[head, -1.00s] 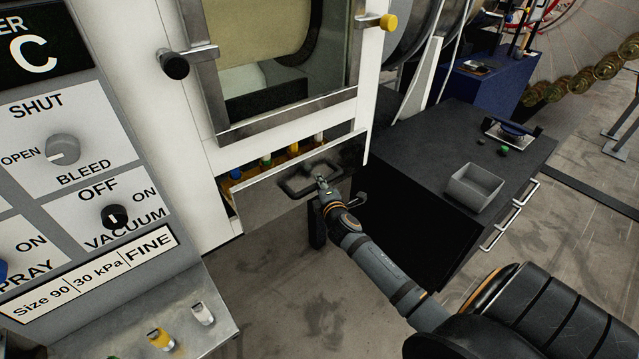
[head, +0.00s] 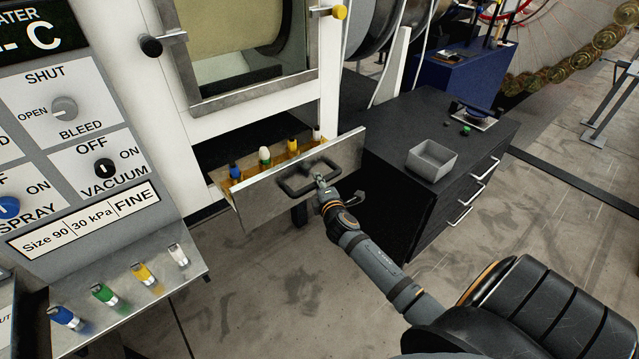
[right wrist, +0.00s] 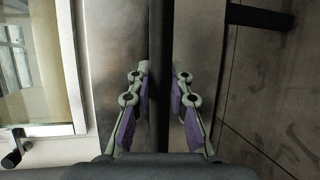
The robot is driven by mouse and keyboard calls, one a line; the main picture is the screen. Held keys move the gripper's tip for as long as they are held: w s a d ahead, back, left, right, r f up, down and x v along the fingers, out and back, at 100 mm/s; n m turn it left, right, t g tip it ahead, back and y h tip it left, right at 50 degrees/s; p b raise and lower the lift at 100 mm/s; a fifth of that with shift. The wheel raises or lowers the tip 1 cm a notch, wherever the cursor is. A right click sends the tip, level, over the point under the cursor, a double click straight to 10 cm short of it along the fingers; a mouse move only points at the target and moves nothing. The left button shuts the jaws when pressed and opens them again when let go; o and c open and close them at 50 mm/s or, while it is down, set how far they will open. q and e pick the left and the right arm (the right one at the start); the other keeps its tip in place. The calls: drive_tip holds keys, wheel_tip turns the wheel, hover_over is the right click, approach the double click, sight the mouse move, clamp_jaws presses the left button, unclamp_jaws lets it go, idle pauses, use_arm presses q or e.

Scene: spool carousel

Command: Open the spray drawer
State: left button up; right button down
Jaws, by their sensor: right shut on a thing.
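The spray drawer (head: 262,207) has a brushed metal front and stands partly pulled out of the white cabinet, below the window. Its orange inside shows, with a row of upright pieces with blue, green-and-white, yellow and white tops. My right gripper (head: 321,182) is at the right part of the dark bar handle (head: 294,187). In the right wrist view the two fingers of the right gripper (right wrist: 160,82) lie on both sides of the dark handle bar (right wrist: 160,40), shut on it. My left gripper is not in view.
A control panel (head: 75,130) with knobs and a metal shelf (head: 190,262) of coloured fittings stand at the left. A black cabinet (head: 385,165) with a grey bin (head: 433,158) stands close to the drawer's right. The floor in front of the drawer is clear.

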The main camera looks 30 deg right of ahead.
drive_tip(key=c, duration=1.2)
unclamp_jaws()
drive_tip(key=shift+w, duration=0.1)
drive_tip(key=v, duration=1.2)
drive_tip(key=s+d+f+m+g+y, duration=0.1)
drive_tip(key=s+f+m+g, duration=0.3)
drive_tip(key=f, duration=1.1)
drive_tip(key=s+d+f+m+g, duration=0.1)
drive_tip(key=s+f+m+g, duration=0.35)
drive_tip(key=f, duration=1.15)
drive_tip(key=s+a+f+m+g+y, duration=0.1)
drive_tip(key=s+a+f+m, duration=0.1)
drive_tip(key=s+f, duration=0.4)
drive_tip(key=s+a+f+m+g+y, duration=0.1)
drive_tip(key=s+f, duration=0.6)
drive_tip(key=s, duration=0.7)
drive_tip(key=s+a+f+m+g+y, duration=0.1)
drive_tip(key=s+a+f+m+g, duration=0.2)
drive_tip(key=s, duration=0.6)
wheel_tip(320, 180, down, 4)
drive_tip(key=shift+s+a+r, duration=0.1)
drive_tip(key=shift+s+a, duration=0.3)
drive_tip(key=shift+a, duration=0.55)
